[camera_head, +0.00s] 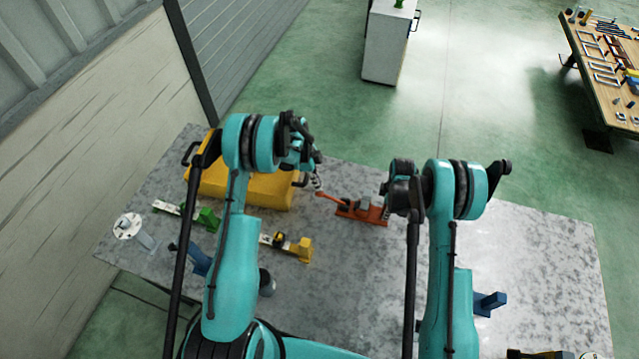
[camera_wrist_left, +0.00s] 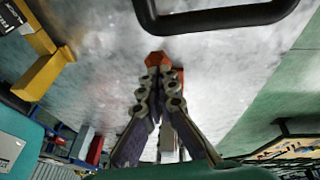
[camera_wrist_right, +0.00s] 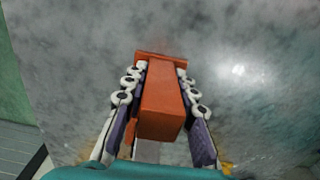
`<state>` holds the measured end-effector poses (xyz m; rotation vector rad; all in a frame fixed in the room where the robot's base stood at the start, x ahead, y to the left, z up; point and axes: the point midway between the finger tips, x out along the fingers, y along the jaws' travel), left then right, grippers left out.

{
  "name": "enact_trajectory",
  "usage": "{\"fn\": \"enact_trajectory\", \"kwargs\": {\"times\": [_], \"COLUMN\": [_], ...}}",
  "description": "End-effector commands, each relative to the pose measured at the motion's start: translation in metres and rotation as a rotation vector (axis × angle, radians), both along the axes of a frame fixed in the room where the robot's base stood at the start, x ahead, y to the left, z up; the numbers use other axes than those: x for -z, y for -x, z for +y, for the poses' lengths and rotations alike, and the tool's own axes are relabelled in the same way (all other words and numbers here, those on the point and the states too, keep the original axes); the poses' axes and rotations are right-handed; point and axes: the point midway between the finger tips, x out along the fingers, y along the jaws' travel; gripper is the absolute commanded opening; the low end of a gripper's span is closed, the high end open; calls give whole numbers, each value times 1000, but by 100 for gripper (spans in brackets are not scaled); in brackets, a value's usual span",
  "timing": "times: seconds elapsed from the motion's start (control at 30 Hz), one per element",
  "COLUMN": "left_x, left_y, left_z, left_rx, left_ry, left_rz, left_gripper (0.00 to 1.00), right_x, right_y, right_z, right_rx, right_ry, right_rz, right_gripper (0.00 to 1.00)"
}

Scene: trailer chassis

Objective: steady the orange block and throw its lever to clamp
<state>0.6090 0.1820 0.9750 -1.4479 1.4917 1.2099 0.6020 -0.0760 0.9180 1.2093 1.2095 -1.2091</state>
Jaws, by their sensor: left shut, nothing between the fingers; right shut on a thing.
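The orange block (camera_head: 360,211) lies on the grey table in the head view, with its orange lever (camera_head: 330,198) reaching out to the left. My right gripper (camera_head: 385,208) is at the block's right end. In the right wrist view its fingers (camera_wrist_right: 160,88) are on both sides of the orange block (camera_wrist_right: 161,105), shut on it. My left gripper (camera_head: 318,186) is at the lever's free end. In the left wrist view its fingertips (camera_wrist_left: 159,75) are together and empty, with orange (camera_wrist_left: 157,58) showing just beyond them. Whether they touch the lever is unclear.
A yellow case (camera_head: 245,185) with black handles stands behind my left arm. A green clamp (camera_head: 205,217), a yellow clamp (camera_head: 300,250), a white round-topped piece (camera_head: 129,227) and a blue piece (camera_head: 490,303) lie around. The table's right side (camera_head: 540,260) is mostly clear.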

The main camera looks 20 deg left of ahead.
Motion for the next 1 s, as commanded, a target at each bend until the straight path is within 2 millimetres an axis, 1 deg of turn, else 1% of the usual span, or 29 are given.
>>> {"fn": "enact_trajectory", "kwargs": {"times": [0.17,0.67,0.77,0.87,0.9,1.0], "left_x": [-2,-23,-37,-58,-66,-87], "left_y": [0,-1,-3,-7,-8,-11], "left_z": [0,-2,-7,-13,-4,8], "left_rx": [0,1,2,1,-2,-3], "left_ry": [0,0,0,0,0,0], "left_rz": [0,0,0,1,1,0], "left_gripper": [0,0,0,0,0,0], "right_x": [0,0,0,0,0,0], "right_y": [0,0,0,0,0,0], "right_z": [0,0,0,0,0,0], "right_rx": [0,0,0,0,0,0], "right_ry": [0,0,0,0,0,0], "right_rz": [0,0,0,0,0,0], "right_gripper": [0,0,0,0,0,0]}}
